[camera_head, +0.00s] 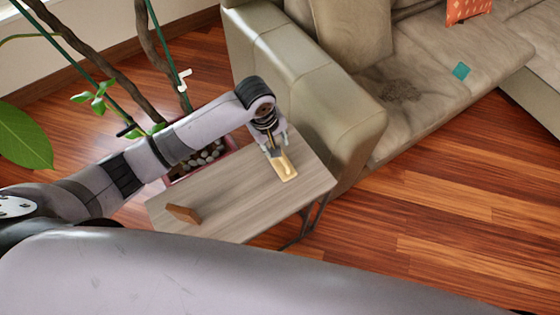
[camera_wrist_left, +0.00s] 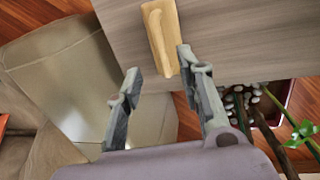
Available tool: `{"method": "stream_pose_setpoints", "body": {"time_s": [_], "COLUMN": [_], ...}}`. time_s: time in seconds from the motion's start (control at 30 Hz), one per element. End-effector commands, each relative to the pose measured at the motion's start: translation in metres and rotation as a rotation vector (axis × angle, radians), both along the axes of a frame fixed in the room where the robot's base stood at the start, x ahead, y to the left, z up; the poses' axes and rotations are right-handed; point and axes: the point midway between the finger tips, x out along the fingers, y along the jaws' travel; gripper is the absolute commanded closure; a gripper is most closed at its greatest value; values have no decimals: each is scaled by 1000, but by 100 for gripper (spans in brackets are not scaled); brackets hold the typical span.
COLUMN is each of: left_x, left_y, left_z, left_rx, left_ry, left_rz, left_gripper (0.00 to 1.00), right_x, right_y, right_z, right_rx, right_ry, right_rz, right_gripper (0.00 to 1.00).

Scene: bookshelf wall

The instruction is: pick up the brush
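The brush (camera_head: 284,166) is a tan, wooden-looking piece lying on the small side table (camera_head: 235,190), near its far right end. In the left wrist view the brush (camera_wrist_left: 160,35) lies ahead of my left gripper, with its near end showing between the fingertips. My left gripper (camera_head: 275,144) points down at the brush in the head view. In the left wrist view the left gripper (camera_wrist_left: 160,65) is open and empty. The brush appears closer to the right finger, with a clear gap to the left one; whether that finger touches it cannot be told. My right gripper is out of view.
A brown wooden block (camera_head: 183,214) lies on the table's near left part. A beige sofa (camera_head: 350,125) stands close to the table's right. A planter with stones (camera_head: 200,160) and plant stems is behind the table. Open wooden floor (camera_head: 440,210) lies to the right.

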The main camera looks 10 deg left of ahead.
Motion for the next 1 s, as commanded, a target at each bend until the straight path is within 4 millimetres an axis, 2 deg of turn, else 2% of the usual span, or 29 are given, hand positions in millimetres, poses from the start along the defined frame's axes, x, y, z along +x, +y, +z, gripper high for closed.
{"method": "stream_pose_setpoints", "body": {"time_s": [0.1, 0.33, 0.6, 0.9, 1.0], "left_x": [2, 3, 7, 7, 7], "left_y": [-2, -4, -10, -10, -10], "left_z": [-16, -31, -69, -74, -74], "left_rx": [1, 1, 1, 0, 0], "left_ry": [1, 1, 1, -2, -2], "left_rz": [1, -1, -1, -2, -2], "left_gripper": [65, 65, 65, 65, 72], "right_x": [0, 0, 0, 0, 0], "right_y": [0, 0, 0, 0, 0], "right_z": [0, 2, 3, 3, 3], "right_rx": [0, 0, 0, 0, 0], "right_ry": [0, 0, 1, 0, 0], "right_rz": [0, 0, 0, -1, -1], "right_gripper": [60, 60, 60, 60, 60]}}
